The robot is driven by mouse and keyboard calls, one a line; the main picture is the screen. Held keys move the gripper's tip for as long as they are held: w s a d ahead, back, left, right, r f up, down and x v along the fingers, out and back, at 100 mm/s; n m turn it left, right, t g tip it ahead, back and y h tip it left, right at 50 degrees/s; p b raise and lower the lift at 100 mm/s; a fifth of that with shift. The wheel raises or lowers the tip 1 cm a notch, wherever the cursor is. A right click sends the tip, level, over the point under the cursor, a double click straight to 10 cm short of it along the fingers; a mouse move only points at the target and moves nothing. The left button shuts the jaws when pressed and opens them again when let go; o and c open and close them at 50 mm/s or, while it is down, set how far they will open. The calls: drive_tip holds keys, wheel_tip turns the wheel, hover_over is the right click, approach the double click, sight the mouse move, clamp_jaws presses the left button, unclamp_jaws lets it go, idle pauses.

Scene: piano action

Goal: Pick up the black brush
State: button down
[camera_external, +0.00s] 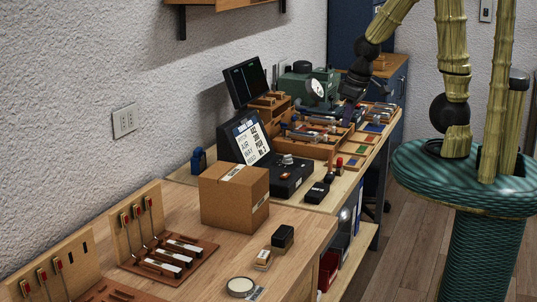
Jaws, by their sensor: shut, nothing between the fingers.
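I cannot tell for sure which thing is the black brush. A small black block (283,237) stands on the near bench, right of the cardboard box. A flat black object (318,192) lies farther back near the bench's right edge, with a small dark knob-like thing beside it. My gripper (350,101) is dark and small at the far end of the bench, above the trays and in front of the green machine. It is shut and holds nothing. It is well apart from both black objects, and its fingertips are hard to make out.
A cardboard box (234,196) stands on the near bench (205,262). Behind it are a black console (284,178) and a monitor (245,83). A green machine (308,84) stands at the back. Wooden racks with red-tipped parts (137,225) fill the left. A round tin (240,287) is at the front.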

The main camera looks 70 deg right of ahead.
drive_tip(key=shift+c, duration=1)
unclamp_jaws()
drive_tip(key=w+a+f+m+t+b, duration=0.3)
drive_tip(key=a+f+b, duration=0.7)
drive_tip(key=a+f, duration=1)
drive_tip(key=s+a+f+n+t+b, duration=0.1)
drive_tip(key=s+a+f+t+b, duration=0.1)
drive_tip(key=s+t, duration=0.4)
drive_tip(key=s+a+f+n+t+b, duration=0.2)
drive_tip(key=s+a+t+b, duration=0.2)
drive_tip(key=s+t+b, duration=0.2)
drive_tip(key=shift+s+a+f+b, duration=0.3)
drive_tip(key=shift+b, duration=0.5)
